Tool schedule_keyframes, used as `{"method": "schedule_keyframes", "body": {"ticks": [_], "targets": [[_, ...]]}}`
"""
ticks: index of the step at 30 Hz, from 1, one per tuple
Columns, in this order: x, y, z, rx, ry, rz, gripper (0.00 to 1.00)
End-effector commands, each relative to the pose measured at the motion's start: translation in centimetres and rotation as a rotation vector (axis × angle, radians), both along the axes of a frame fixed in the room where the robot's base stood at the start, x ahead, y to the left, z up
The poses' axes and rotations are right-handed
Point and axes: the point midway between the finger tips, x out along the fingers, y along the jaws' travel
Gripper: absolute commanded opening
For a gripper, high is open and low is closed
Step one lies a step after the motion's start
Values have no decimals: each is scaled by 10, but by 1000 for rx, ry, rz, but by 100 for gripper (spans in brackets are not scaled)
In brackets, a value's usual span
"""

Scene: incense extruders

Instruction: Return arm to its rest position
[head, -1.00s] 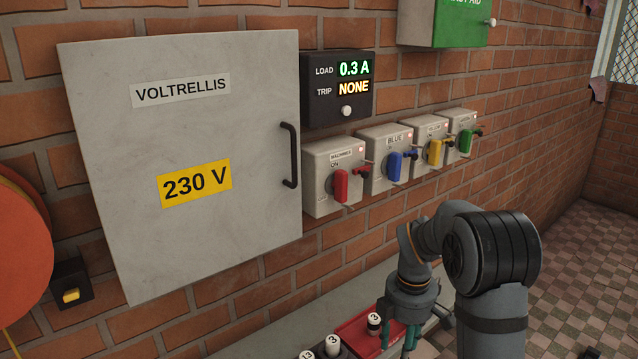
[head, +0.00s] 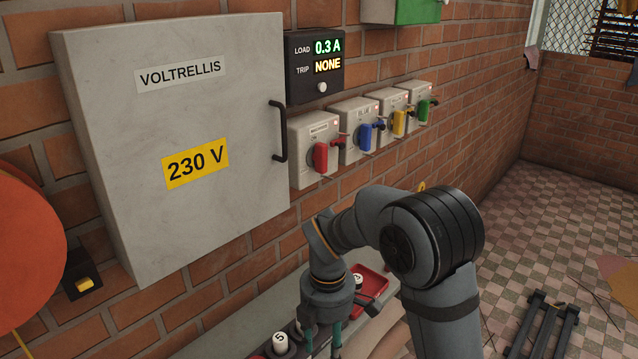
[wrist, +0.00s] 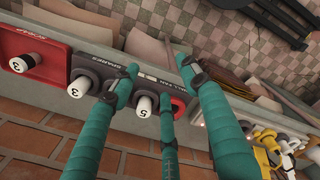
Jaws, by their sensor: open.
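My gripper (head: 323,342) hangs pointing down over the bench in front of the brick wall, its teal fingers partly cut off by the lower edge. In the wrist view, the fingers of my gripper (wrist: 160,85) are spread apart with nothing visibly held. A white-topped fuse marked 5 (wrist: 143,105) shows between two fingers in that view; I cannot tell how far below them it is. My grey arm bends up from the lower right of the head view.
A red tray (head: 375,279) holds a fuse marked 3 (head: 357,281). A grey spares rack (wrist: 100,62) holds several fuses. The cabinet (head: 180,110) is closed. Colored switches (head: 367,135) line the wall. A dark frame (head: 540,325) lies on the tiled floor, right.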

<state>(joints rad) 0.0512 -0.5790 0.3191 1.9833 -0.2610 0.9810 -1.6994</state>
Motion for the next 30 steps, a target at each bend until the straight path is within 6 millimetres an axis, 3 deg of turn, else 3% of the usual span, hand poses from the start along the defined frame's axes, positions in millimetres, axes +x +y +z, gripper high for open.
{"method": "schedule_keyframes", "body": {"ticks": [6,12,30], "targets": [[-19,36,8,0,-1,109,46],[-31,55,11,0,-1,167,46],[-36,60,10,0,2,179,46]]}}
